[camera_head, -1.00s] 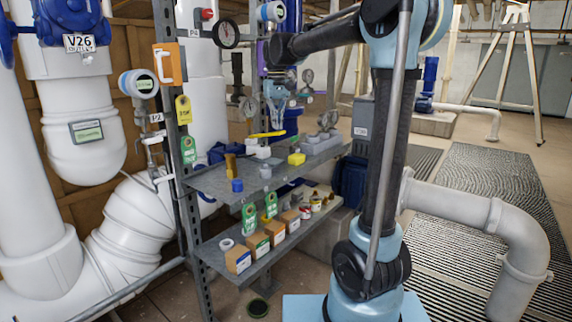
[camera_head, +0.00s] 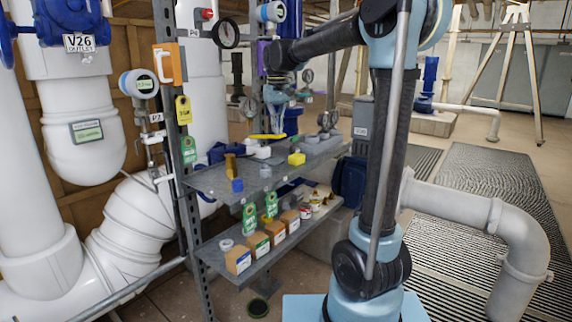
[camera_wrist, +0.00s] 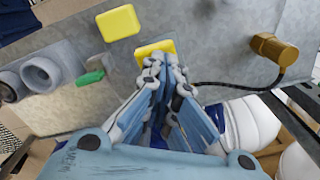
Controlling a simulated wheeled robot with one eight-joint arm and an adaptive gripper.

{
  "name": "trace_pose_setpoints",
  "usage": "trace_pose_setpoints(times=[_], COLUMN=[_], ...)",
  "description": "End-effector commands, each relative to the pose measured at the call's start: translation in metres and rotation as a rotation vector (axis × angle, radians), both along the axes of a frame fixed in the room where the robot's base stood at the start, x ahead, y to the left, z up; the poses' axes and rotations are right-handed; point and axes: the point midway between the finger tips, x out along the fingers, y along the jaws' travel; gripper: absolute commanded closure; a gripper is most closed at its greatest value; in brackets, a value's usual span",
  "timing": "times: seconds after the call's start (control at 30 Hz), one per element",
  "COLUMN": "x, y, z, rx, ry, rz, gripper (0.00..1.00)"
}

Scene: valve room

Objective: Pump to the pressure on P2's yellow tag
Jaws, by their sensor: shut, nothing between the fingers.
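The P2 label (camera_head: 156,117) is beside a white round gauge with a small display (camera_head: 139,84); its reading is too small to make out. A yellow tag (camera_head: 183,110) hangs on the grey post just right of it, its writing unreadable. A yellow lever (camera_head: 267,136) lies across the upper shelf. My gripper (camera_head: 279,128) is above that shelf, pointing down, shut and empty. In the wrist view, my fingertips (camera_wrist: 165,65) are over a yellow piece (camera_wrist: 152,48) and partly hide it; I cannot tell whether they touch it.
The upper shelf (camera_head: 215,180) also carries a yellow block (camera_head: 296,159), grey fittings (camera_head: 326,120) and a brass cylinder (camera_wrist: 272,48) with a black hose (camera_wrist: 235,88). Cartons (camera_head: 238,260) and green tags stand on the lower shelf. White pipes (camera_head: 85,120) crowd the left side.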

Motion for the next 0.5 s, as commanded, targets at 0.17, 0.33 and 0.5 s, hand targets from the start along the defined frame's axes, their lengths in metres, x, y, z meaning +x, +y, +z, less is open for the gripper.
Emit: trace_pose_setpoints(times=[0.17,0.33,0.5], x=[0.0,0.0,0.0], y=[0.0,0.0,0.0], z=[0.016,0.033,0.045], rx=[0.0,0.0,0.0], ry=[0.001,0.0,0.001], rz=[0.0,0.0,0.0], gripper=[1.0,1.0,1.0])
